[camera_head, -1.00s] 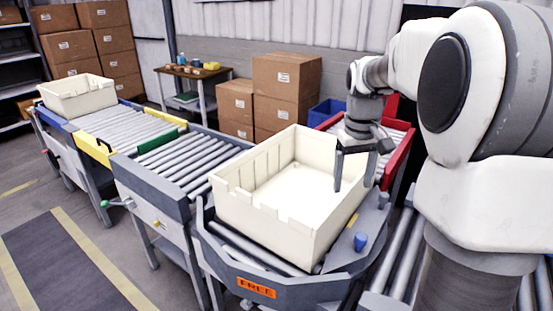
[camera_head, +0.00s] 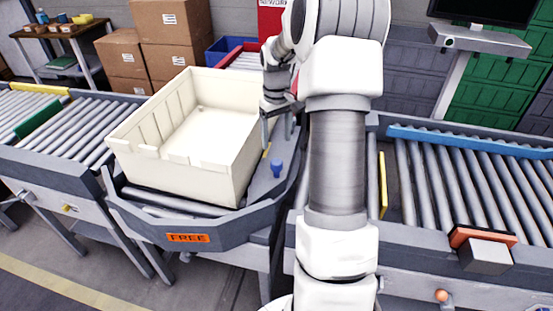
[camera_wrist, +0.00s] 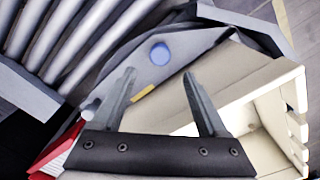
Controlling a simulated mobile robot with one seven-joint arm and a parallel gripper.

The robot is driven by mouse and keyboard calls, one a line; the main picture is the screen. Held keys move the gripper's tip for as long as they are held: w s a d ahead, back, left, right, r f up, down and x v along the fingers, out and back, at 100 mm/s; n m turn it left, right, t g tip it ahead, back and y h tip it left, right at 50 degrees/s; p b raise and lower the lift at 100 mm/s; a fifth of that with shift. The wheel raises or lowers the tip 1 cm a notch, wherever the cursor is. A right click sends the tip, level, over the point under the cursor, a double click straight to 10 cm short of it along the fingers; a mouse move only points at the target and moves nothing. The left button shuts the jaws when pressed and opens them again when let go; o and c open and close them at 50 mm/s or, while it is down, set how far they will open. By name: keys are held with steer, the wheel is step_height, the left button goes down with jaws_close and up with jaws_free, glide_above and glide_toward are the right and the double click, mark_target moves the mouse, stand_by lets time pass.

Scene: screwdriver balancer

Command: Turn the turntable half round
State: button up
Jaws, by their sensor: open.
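The turntable (camera_head: 262,190) stands at left centre in the head view, with an orange FREE label (camera_head: 188,238) on its front. A cream tote (camera_head: 185,175) sits on it. A blue peg (camera_head: 277,170) stands up from the turntable deck, to the right of the tote. My gripper (camera_head: 278,125) is open and empty near the tote's right wall, behind the peg in the head view. In the wrist view, the blue peg (camera_wrist: 160,53) shows just beyond the fingertips, between them, with the tote (camera_wrist: 262,82) to the right. I cannot tell the gripper's height above the deck.
A roller conveyor (camera_head: 75,140) adjoins the left side, another (camera_head: 450,190) lies to the right with a blue rail. A red-framed conveyor (camera_head: 235,55) is behind the turntable. Cardboard boxes (camera_head: 170,40) and a small table (camera_head: 75,40) stand at the back.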

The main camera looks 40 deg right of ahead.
mark_target(277, 161)
step_height(277, 161, down, 8)
steer(key=shift+f+b, duration=0.1)
steer(key=shift+b, duration=0.2)
steer(key=shift+c, duration=0.2)
jaws_close()
stand_by(1.2)
